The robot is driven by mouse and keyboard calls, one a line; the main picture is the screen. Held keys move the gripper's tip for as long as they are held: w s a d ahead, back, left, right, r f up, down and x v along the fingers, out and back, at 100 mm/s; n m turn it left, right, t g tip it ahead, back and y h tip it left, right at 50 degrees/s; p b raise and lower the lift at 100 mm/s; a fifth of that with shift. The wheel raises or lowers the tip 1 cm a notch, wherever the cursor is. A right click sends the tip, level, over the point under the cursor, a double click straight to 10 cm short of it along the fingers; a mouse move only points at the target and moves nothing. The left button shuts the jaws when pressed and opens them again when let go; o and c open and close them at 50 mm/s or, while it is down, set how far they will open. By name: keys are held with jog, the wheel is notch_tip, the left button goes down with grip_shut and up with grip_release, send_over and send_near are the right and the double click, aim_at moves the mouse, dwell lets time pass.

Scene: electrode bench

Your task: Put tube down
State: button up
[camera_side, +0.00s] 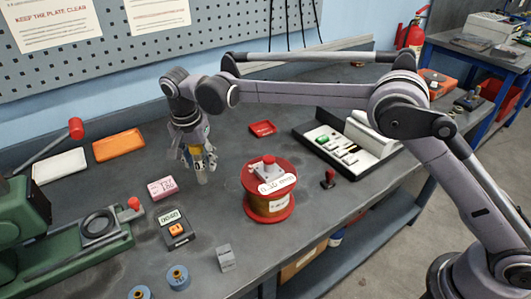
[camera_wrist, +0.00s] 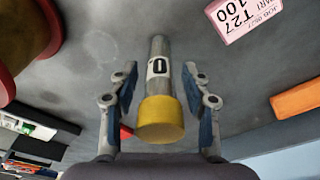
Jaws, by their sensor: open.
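The tube (camera_wrist: 158,85) is grey with a yellow cap and a white label with dark print. In the wrist view it lies between my two fingers, cap nearest the camera, with a gap on each side. My gripper (camera_wrist: 160,95) is open around it. In the side view my gripper (camera_side: 198,157) points down over the bench, left of the red spool. The tube's lower part (camera_side: 202,178) shows below the fingers, roughly upright. I cannot tell for sure whether its bottom touches the bench.
A red spool (camera_side: 270,208) stands right of my gripper. A pink label block (camera_side: 162,188) and a dark device with a display (camera_side: 175,229) are to the left. A green machine (camera_side: 80,245) fills the left. A tray of parts (camera_side: 335,145) lies behind right.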

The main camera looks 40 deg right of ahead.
aim_at(193, 146)
jog(key=r, duration=0.7)
jog(key=s+a+r, duration=0.1)
jog(key=r, duration=0.2)
jog(key=shift+a+r, duration=0.1)
jog(key=shift+r, duration=0.05)
jog(key=shift+s+d+r, duration=0.1)
jog(key=shift+d+r, duration=0.2)
jog(key=shift+r, duration=0.15)
jog(key=s+d+r+n+t+y, duration=0.1)
jog(key=s+d+r+n, duration=0.2)
jog(key=d, duration=0.5)
jog(key=s+d+r+n+t, duration=0.1)
jog(key=s+d+r, duration=0.2)
jog(key=s+d, duration=0.35)
jog(key=s+d+f+n+t, duration=0.2)
jog(key=s+d+f, duration=0.3)
jog(key=s+d, duration=0.2)
jog(key=s+d+f+n+t, duration=0.2)
jog(key=s+d+f, duration=0.4)
jog(key=s, duration=0.4)
jog(key=shift+d+f+n, duration=0.2)
jog(key=shift+d+n, duration=0.2)
jog(key=shift+n, duration=0.1)
